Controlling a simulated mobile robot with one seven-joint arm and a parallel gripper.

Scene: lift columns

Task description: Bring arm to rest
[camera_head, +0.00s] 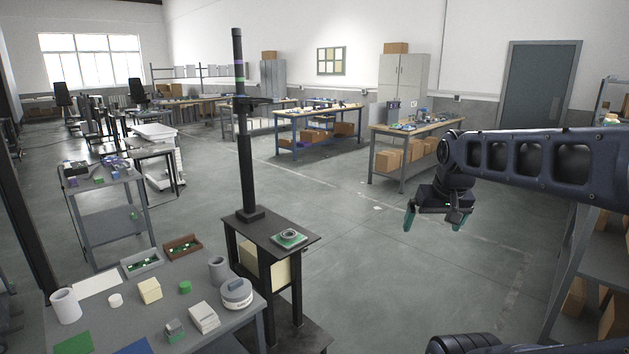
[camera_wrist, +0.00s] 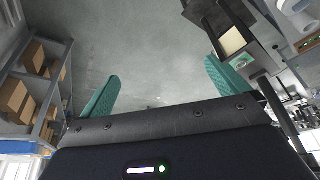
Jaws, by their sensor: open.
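My gripper (camera_head: 436,220) hangs from my dark arm at the right of the head view, over open floor and pointing down. Its two teal fingers are apart with nothing between them. In the wrist view the fingers (camera_wrist: 160,85) stand wide apart with bare grey floor between them. The gripper touches nothing. A black lift column (camera_head: 245,150) stands on a small dark table (camera_head: 305,228) left of the gripper, well apart from it.
A grey worktable (camera_head: 235,325) at the lower left holds blocks, cylinders and trays. A shelf rack (camera_head: 590,240) with cardboard boxes stands at the right, behind my arm; it also shows in the wrist view (camera_wrist: 55,95). Workbenches (camera_head: 415,128) stand farther back. The middle floor is clear.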

